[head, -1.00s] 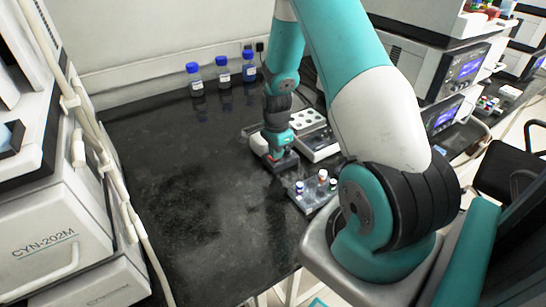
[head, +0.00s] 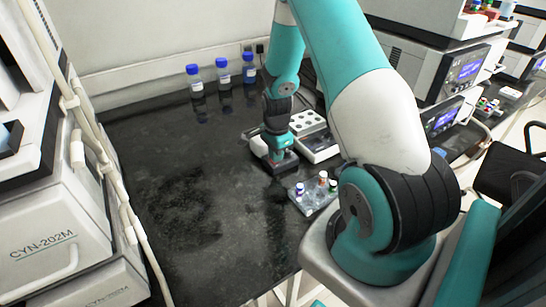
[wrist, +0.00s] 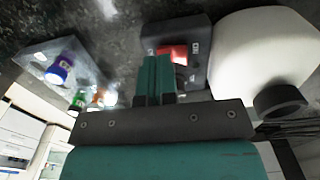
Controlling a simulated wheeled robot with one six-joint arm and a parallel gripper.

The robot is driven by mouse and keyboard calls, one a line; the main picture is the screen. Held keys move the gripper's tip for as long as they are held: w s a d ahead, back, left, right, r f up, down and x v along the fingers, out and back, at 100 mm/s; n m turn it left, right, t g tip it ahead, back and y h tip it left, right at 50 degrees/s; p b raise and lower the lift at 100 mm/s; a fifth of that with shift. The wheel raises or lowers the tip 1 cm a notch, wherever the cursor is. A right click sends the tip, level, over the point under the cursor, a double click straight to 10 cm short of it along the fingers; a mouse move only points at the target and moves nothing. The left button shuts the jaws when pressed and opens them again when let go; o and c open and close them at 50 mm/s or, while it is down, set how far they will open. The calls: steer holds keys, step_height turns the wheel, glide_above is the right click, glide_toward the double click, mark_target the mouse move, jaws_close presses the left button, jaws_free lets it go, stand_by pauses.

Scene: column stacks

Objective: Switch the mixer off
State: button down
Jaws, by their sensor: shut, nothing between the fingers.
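A dark box (wrist: 194,75) with a red switch (wrist: 172,53) lies in front of my fingertips in the wrist view. The switch looks bright red; I cannot tell which way it is tipped. The box (head: 283,168) also shows on the black bench in the head view. A white rounded body (wrist: 262,55) with a dark knob stands right beside the box; I cannot tell whether both are one mixer. My gripper (wrist: 157,60) is shut and empty, its tips at the switch's lower left edge. Touch is unclear. In the head view my gripper (head: 277,150) covers the switch.
A grey block (head: 316,198) with small capped vials stands close to the right of my gripper. A white tray with round wells (head: 306,124) is behind. Several blue-capped bottles (head: 222,76) stand by the wall. The bench's left part (head: 180,190) is clear.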

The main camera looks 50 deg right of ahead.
steer(key=shift+r+p, duration=1.65)
steer(key=shift+r, duration=0.65)
steer(key=shift+f, duration=0.1)
